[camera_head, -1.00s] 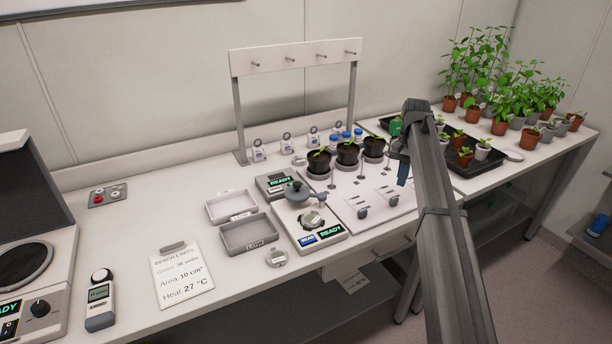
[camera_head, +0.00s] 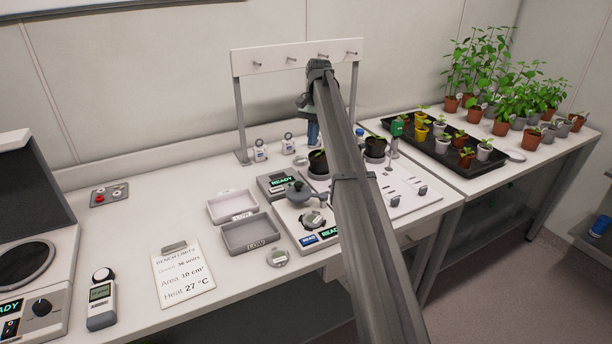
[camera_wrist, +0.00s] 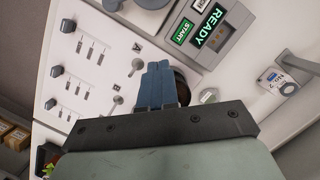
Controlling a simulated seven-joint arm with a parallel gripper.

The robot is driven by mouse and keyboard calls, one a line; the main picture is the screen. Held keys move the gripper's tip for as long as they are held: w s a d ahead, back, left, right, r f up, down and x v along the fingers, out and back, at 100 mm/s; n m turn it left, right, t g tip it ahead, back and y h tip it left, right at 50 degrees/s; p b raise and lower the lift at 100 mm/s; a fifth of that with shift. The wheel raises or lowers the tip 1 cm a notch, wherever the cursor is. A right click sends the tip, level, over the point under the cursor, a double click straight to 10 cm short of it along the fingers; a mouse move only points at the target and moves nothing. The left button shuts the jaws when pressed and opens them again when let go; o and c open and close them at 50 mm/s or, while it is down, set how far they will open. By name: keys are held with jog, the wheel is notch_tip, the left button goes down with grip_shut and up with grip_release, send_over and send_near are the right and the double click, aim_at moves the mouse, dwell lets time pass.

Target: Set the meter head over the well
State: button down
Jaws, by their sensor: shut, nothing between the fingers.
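A grey meter head (camera_head: 298,191) with a side arm sits on the white meter unit (camera_head: 295,226) in the middle of the bench. A dark round part (camera_head: 313,219) lies in front of it on the same unit; I cannot tell whether this is the well. My gripper (camera_head: 313,132) is above the back of the bench, near the black pots, right of and higher than the meter head. Its blue fingers are together and empty, pointing down. In the wrist view the shut fingers (camera_wrist: 160,75) partly cover a dark round pot (camera_wrist: 183,88).
A second unit with a READY screen (camera_head: 278,183) stands behind the meter; a READY and START panel (camera_wrist: 205,30) shows in the wrist view. Two trays (camera_head: 250,235) lie left. A peg rack (camera_head: 297,57) stands behind my gripper. A black plant tray (camera_head: 440,150) is at right.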

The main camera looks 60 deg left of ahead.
aim_at(304, 191)
jog(key=shift+f, duration=0.1)
jog(key=shift+s+d+f, duration=0.7)
jog(key=shift+s+f, duration=0.05)
jog(key=shift+f, duration=1)
jog(key=shift+s+d+f, duration=0.7)
jog(key=shift+s+f, duration=0.05)
jog(key=shift+f, duration=0.95)
jog(key=shift+s+d+f, duration=0.7)
jog(key=shift+s+f, duration=0.05)
jog(key=shift+f, duration=1)
